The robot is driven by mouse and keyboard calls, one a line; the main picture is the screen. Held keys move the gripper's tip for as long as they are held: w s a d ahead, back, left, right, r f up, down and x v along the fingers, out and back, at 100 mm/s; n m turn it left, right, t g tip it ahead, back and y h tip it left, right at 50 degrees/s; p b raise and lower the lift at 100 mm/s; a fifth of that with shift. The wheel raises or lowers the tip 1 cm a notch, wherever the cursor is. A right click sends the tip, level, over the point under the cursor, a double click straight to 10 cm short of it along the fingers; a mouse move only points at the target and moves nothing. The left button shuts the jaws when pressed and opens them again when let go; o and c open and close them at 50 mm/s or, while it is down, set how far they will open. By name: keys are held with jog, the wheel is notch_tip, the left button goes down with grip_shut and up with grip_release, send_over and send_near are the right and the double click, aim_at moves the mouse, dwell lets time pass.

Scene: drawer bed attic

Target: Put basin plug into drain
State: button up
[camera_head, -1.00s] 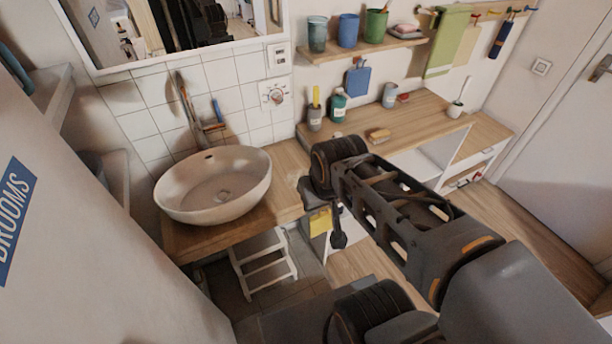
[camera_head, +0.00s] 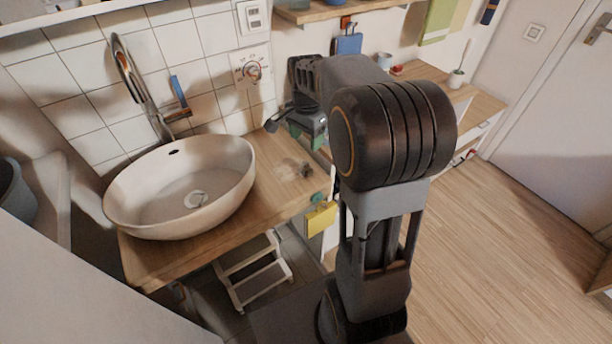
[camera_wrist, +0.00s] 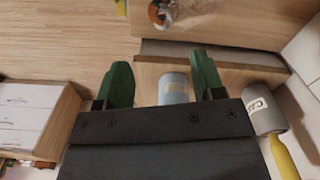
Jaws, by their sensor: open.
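The white oval basin (camera_head: 135,205) sits on the wooden counter at left in the head view. Its drain (camera_head: 197,199) shows as a pale round fitting in the bowl. A small dark item (camera_head: 305,169) lies on the counter right of the basin, near a pale patch; I cannot tell whether it is the plug. My gripper (camera_head: 292,130) is near the wall behind my arm, partly hidden. In the wrist view its two green fingers (camera_wrist: 163,80) are spread apart. A light-blue labelled container (camera_wrist: 173,88) appears between them, and no grip on it is visible.
A wooden shelf is above the counter. A faucet (camera_head: 140,90) stands behind the basin. A white step stool (camera_head: 255,272) is below. Open floor lies at right.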

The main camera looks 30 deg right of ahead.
aim_at(306, 164)
notch_tip(306, 164, down, 8)
jog(key=shift+d+r+b, duration=0.1)
jog(key=shift+b, duration=0.35)
jog(key=shift+w+f+b, duration=0.15)
jog(key=shift+f+b, duration=0.05)
jog(key=shift+f, duration=1.15)
jog(key=shift+w+f+b, duration=0.1)
jog(key=shift+f+b, duration=0.1)
jog(key=shift+f, duration=1.1)
jog(key=shift+c, duration=0.4)
jog(key=c, duration=0.6)
